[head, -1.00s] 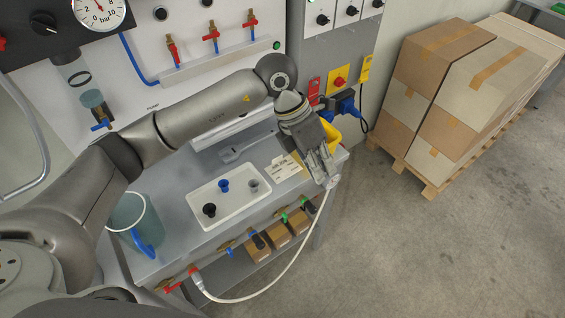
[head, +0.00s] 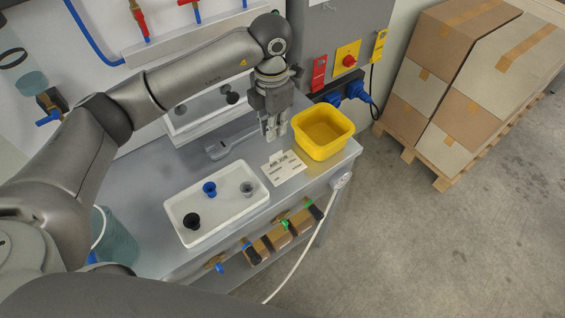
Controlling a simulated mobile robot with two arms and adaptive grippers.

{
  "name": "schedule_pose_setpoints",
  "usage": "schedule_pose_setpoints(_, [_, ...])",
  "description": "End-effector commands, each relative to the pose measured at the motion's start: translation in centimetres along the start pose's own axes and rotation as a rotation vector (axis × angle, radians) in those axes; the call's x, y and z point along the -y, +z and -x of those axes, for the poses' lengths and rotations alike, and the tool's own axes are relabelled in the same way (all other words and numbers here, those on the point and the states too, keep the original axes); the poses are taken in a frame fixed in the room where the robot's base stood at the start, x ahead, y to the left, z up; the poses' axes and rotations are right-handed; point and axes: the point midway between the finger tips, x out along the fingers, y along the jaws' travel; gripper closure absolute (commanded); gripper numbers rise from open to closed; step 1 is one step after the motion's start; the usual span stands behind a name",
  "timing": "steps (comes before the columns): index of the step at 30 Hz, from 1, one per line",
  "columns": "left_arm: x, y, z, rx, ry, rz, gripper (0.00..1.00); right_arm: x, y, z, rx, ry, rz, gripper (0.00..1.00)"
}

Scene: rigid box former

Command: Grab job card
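The job card (head: 284,168) is a small white card with dark print and a tab on its upper edge. It lies on the grey bench top in the head view, between the white tray and the yellow bin. My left gripper (head: 275,137) points down just behind the card, near the bin's left side. Its two fingers look slightly apart, with nothing seen between them. It appears to be above the bench and clear of the card. My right gripper is not in view.
A yellow bin (head: 323,151) stands at the bench's right end. The white tray (head: 232,214) holds black, blue and grey parts. A grey tool (head: 226,147) lies behind the card. Valves and brown blocks line the front edge. Stacked cartons (head: 463,70) stand on a pallet at right.

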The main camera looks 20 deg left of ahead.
Motion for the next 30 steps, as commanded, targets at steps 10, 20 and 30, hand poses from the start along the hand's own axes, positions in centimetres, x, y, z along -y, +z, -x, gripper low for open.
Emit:
schedule_pose_setpoints(10, [0.1,-0.1,-4.1,-0.001,-0.002,-0.001,0.91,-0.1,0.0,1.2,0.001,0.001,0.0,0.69])
schedule_pose_setpoints(20, [0.3,-0.5,-8.2,-0.002,-0.004,0.001,0.91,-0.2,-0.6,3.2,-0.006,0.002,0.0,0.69])
schedule_pose_setpoints(30, [0.2,-0.5,-9.4,0.001,-0.001,-0.001,0.91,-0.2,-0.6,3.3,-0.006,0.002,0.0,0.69])
